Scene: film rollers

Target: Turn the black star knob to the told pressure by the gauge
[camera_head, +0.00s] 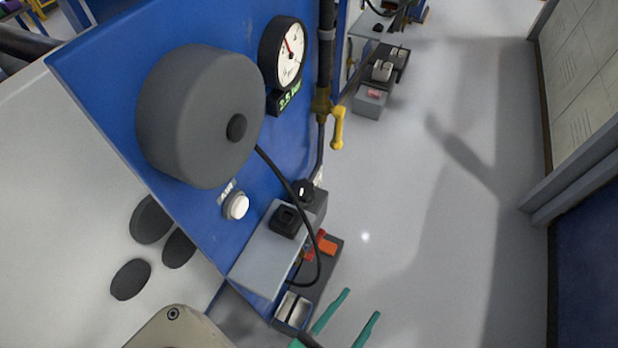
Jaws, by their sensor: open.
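The round gauge (290,53) has a white face and a red needle, and is fixed to the blue panel at the upper middle. The needle points to the upper left of the dial; the scale numbers are too small to read. A green label below the gauge reads 2.5 bar (290,95). A small round black knob with a white mark (303,191) and a squarish black part (287,220) sit at the grey box. I cannot tell whether either is the star knob. My gripper (362,303) has green fingers, apart and empty, at the bottom, below and right of these parts.
A big grey cylinder (200,115) juts from the blue panel (110,65). A black cable loops past the white AIR button (236,206) and the grey box (268,255). A yellow valve lever (338,128) sits on the black pipe. The floor to the right is clear.

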